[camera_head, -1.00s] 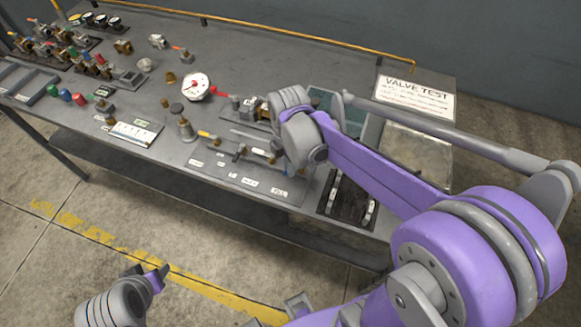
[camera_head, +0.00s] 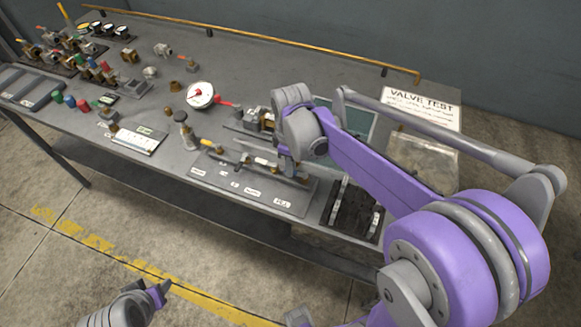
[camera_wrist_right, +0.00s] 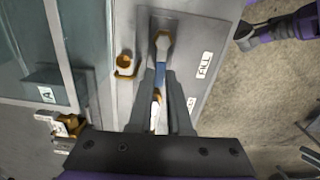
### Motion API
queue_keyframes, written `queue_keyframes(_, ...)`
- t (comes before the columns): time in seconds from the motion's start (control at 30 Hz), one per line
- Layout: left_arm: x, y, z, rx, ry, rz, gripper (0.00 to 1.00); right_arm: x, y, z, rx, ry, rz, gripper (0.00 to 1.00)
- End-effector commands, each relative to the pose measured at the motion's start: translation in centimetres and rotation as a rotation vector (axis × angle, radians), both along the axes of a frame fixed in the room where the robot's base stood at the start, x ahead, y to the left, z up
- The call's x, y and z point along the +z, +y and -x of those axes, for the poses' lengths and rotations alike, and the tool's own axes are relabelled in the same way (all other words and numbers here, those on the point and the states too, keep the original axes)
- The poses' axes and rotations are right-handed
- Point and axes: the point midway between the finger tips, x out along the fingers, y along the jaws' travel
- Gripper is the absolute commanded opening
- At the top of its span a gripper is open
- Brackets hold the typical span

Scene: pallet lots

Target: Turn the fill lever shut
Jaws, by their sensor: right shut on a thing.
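The fill lever is a blue handle (camera_wrist_right: 160,74) on a brass valve body (camera_wrist_right: 163,42), beside a "FILL" label (camera_wrist_right: 205,65) in the right wrist view. My right gripper (camera_wrist_right: 161,80) has its two dark fingers shut on the blue handle. In the head view, my right gripper (camera_head: 287,168) is low over the labelled plate (camera_head: 228,183) at the table's front, and my wrist hides part of the valve. My left gripper (camera_head: 159,293) is at the bottom left, away from the table; its jaw gap is unclear.
A round dial gauge (camera_head: 200,95) with a red pointer stands left of my right wrist. A "VALVE TEST" sign (camera_head: 420,108) lies at the right end. A dark slotted block (camera_head: 352,210) is near the front edge. Several valves and coloured caps crowd the left.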

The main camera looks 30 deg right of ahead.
Motion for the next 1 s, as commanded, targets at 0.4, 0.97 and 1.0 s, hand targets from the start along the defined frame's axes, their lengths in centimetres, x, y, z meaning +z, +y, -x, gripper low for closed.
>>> queue_keyframes(0.4,-0.13,0.0,0.04,0.0,0.001,0.0,0.5,-0.01,-0.23,-0.21,-0.074,0.0,0.0,0.0)
queue_keyframes(0.97,-0.13,0.0,0.04,0.0,0.001,0.0,0.5,0.0,-0.24,-0.21,-0.073,0.0,0.0,0.47)
queue_keyframes(1.0,-0.13,0.0,0.04,0.0,0.001,0.0,0.5,0.0,-0.25,-0.21,-0.073,-0.001,0.001,0.47)
